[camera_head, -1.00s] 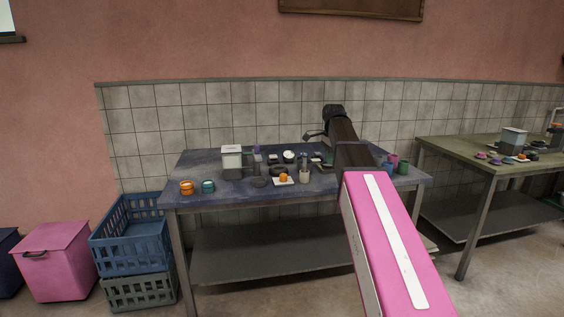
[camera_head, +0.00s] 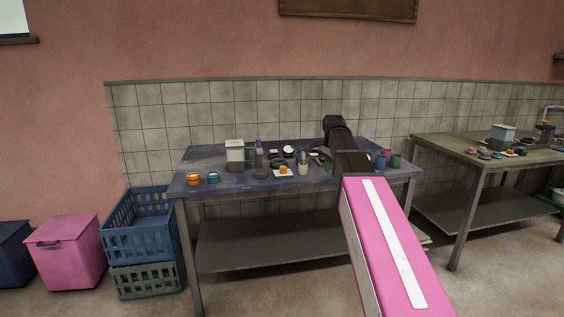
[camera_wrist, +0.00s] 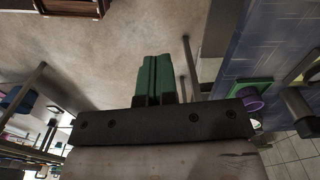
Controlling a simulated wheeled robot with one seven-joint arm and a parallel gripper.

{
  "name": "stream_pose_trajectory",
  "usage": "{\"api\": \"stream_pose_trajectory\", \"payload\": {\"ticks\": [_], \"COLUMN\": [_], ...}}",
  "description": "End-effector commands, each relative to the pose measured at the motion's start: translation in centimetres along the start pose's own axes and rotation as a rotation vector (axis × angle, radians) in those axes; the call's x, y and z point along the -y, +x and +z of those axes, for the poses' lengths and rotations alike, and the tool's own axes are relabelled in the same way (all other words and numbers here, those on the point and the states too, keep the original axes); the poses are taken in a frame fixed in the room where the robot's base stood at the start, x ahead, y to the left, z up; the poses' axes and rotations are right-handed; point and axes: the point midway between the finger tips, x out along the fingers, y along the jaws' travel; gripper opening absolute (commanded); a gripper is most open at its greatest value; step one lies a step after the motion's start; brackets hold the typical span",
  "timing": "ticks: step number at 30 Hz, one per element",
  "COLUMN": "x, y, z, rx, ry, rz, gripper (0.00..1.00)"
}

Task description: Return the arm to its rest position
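My arm reaches from the lower right of the head view toward the blue-topped table (camera_head: 232,185), with a pink link nearest and dark links beyond it. My gripper is hidden behind my arm in the head view. In the wrist view my gripper (camera_wrist: 154,62) shows two green fingers pressed side by side, with nothing visible between them. Floor lies beyond the fingertips, and a table edge with a purple cup (camera_wrist: 250,100) is to their right.
The table holds a grey-white box (camera_head: 235,152), an orange bowl (camera_head: 193,179), a teal bowl (camera_head: 213,177) and several small items. A green-topped table (camera_head: 455,150) stands right.

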Motion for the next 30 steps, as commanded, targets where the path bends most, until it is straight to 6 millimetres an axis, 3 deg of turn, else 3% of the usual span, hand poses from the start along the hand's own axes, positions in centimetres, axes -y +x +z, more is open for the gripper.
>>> {"api": "stream_pose_trajectory", "payload": {"ticks": [8, 14, 21, 30], "x": [-1.9, -4.5, -9.0, -15.7], "y": [5.3, 11.5, 19.6, 28.1], "z": [0.6, 1.4, 2.8, 4.9], "rx": [0.001, 0.002, 0.001, 0.001], "ry": [-0.145, -0.331, -0.612, -0.962], "rz": [0.002, 0.003, 0.002, 0.001], "gripper": [0.0, 0.0, 0.0, 0.0]}}
